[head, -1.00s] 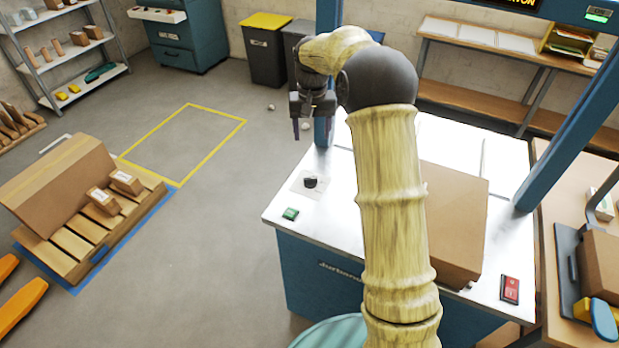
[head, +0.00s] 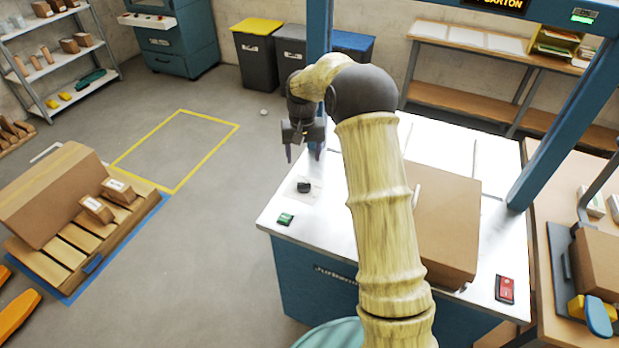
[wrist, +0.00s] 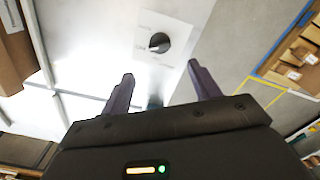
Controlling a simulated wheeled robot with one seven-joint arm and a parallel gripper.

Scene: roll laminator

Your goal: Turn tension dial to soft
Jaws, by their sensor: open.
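The tension dial is a small black knob (head: 304,187) on a pale label plate (head: 312,184) near the left edge of the white machine top. In the wrist view the knob (wrist: 159,42) sits upper centre on its plate (wrist: 172,28), with a light pointer mark and printing too small to read surely. My gripper (head: 303,155) is in the air above and behind the dial, fingers pointing down. In the wrist view its two dark purple fingers (wrist: 163,85) are spread apart with nothing between them, and the knob lies beyond the fingertips, apart from them.
A green button (head: 285,219) is in front of the dial and a red switch (head: 505,289) is at the front right of the top. A cardboard box (head: 445,220) stands on the machine right of my arm. A blue post (head: 319,60) rises behind my gripper.

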